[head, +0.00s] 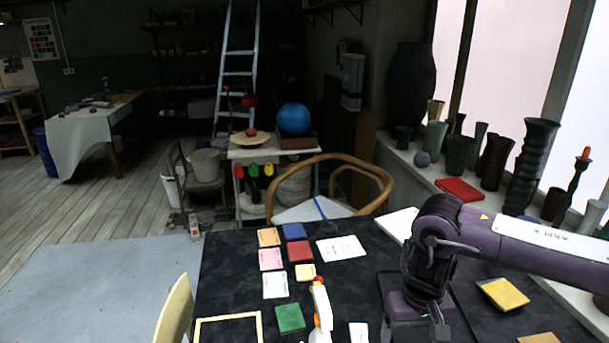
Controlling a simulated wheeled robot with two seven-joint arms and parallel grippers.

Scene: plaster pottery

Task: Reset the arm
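My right arm (520,241), purple, comes in from the right edge, bends at about the middle right, and drops over the dark table (350,290). My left arm and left gripper are not in view. I cannot see either gripper holding anything.
Coloured cards lie on the table: blue (294,231), red (301,251), green (290,318) and yellow (503,293). A white and orange object (321,308) stands at the front. A wooden chair (376,172) is behind the table. Dark vases (531,163) line the sill.

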